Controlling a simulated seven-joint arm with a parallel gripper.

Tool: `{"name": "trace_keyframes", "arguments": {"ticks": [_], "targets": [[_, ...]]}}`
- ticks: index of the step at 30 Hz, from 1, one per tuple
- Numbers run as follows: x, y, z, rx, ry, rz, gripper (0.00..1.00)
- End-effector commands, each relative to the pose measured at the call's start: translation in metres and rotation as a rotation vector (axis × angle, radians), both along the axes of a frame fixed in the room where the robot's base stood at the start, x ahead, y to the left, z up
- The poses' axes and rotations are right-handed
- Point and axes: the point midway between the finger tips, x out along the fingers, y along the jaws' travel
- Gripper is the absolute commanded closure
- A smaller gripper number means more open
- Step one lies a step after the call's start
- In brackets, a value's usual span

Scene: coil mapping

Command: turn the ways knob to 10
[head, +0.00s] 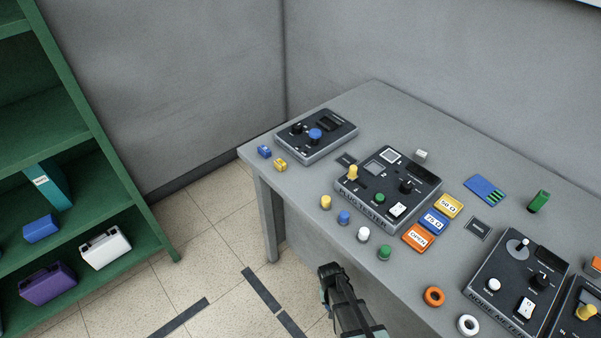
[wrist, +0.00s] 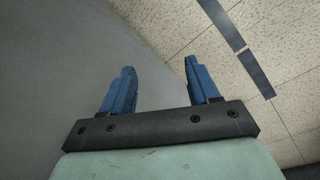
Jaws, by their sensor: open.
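No label reading "ways" is legible, so I cannot tell which knob it is. The small device (head: 345,143) at the far left of the bench has a blue knob (head: 315,134) and a black knob (head: 296,128). The plug tester (head: 364,210) has a black knob (head: 406,186) and a yellow-topped lever (head: 353,172). The noise meter (head: 485,280) has a black knob (head: 541,280). My gripper (head: 331,272) is beside the bench's front edge, apart from every device. In the wrist view my gripper (wrist: 158,75) has its blue fingers spread, with nothing between them.
Several coloured plugs, yellow, blue, white (head: 363,234) and green, stand near the bench's (head: 330,245) front edge. Orange and white rings (head: 433,296) lie further right. Labelled blocks (head: 434,221) sit beside the plug tester. A green shelf (head: 120,175) stands at left; open floor lies between.

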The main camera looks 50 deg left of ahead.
Motion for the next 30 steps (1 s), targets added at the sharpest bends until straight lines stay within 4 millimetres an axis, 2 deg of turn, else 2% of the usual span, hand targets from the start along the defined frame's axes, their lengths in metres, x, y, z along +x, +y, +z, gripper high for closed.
{"name": "trace_keyframes", "arguments": {"ticks": [1, 2, 3, 7, 11, 17, 21, 24, 30], "targets": [[-0.003, 0.027, 0.003, 0.016, -0.024, 0.037, 0.4], [-0.003, 0.042, 0.006, 0.021, -0.043, 0.051, 0.4], [0.0, 0.067, 0.012, 0.029, -0.075, 0.064, 0.4], [0.01, 0.137, 0.038, 0.042, -0.181, 0.071, 0.4], [0.011, 0.208, 0.072, 0.069, -0.287, 0.071, 0.4], [-0.004, 0.318, 0.138, 0.141, -0.451, 0.057, 0.4], [-0.026, 0.391, 0.194, 0.209, -0.559, 0.038, 0.4], [-0.044, 0.431, 0.231, 0.256, -0.62, 0.021, 0.4], [-0.074, 0.485, 0.287, 0.333, -0.703, -0.008, 0.4]]}}
